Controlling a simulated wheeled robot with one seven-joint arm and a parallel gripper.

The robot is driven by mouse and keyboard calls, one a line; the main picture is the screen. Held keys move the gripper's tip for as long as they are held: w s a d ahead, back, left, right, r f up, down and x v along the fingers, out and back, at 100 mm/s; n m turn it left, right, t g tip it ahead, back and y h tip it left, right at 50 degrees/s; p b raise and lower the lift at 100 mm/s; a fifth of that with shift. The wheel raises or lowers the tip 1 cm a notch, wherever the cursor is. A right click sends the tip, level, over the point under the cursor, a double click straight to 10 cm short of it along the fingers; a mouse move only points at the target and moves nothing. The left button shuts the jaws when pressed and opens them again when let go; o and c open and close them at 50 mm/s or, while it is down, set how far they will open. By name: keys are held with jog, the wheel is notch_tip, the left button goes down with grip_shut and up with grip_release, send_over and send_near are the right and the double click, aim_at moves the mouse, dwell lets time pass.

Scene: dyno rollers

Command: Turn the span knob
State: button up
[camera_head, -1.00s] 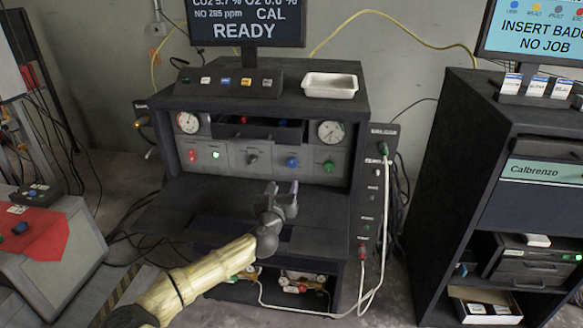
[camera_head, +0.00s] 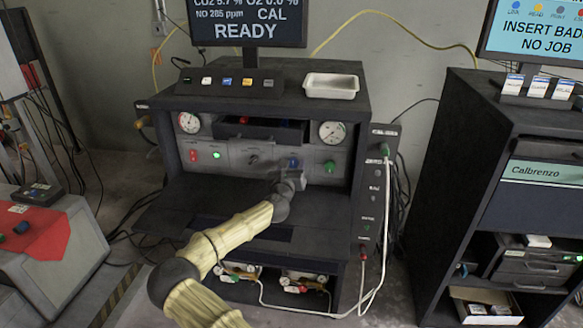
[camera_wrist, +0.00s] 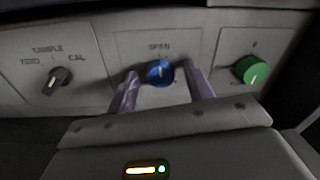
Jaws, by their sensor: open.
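The span knob (camera_wrist: 160,73) is a round blue knob with a pale pointer mark, under the word SPAN in the wrist view. In the head view the blue knob (camera_head: 293,163) is partly hidden by my gripper (camera_head: 293,176). In the wrist view my gripper (camera_wrist: 163,82) is open, with one finger to each side of the knob. Gaps show between both fingers and the knob, so it does not look gripped. The pointer mark points about straight up.
A black selector (camera_wrist: 57,81) marked ZERO, SAMPLE, CAL is left of the span knob, and a green knob (camera_wrist: 250,70) is right of it. Gauges (camera_head: 333,133) and an open drawer (camera_head: 262,130) are above. A white tray (camera_head: 331,86) stands on top.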

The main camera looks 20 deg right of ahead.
jog(key=shift+c, duration=0.2)
jog(key=c, duration=0.9)
jog(key=shift+c, duration=0.2)
jog(key=shift+m, duration=0.4)
jog(key=m+b, duration=0.2)
jog(key=m, duration=0.2)
jog(key=shift+m, duration=0.4)
jog(key=m+b, duration=0.1)
jog(key=m, duration=0.4)
jog(key=shift+s+d+m+y+b, duration=0.1)
jog(key=shift+d+m+y+b, duration=0.05)
jog(key=shift+m+y+b, duration=0.2)
jog(key=o, duration=1)
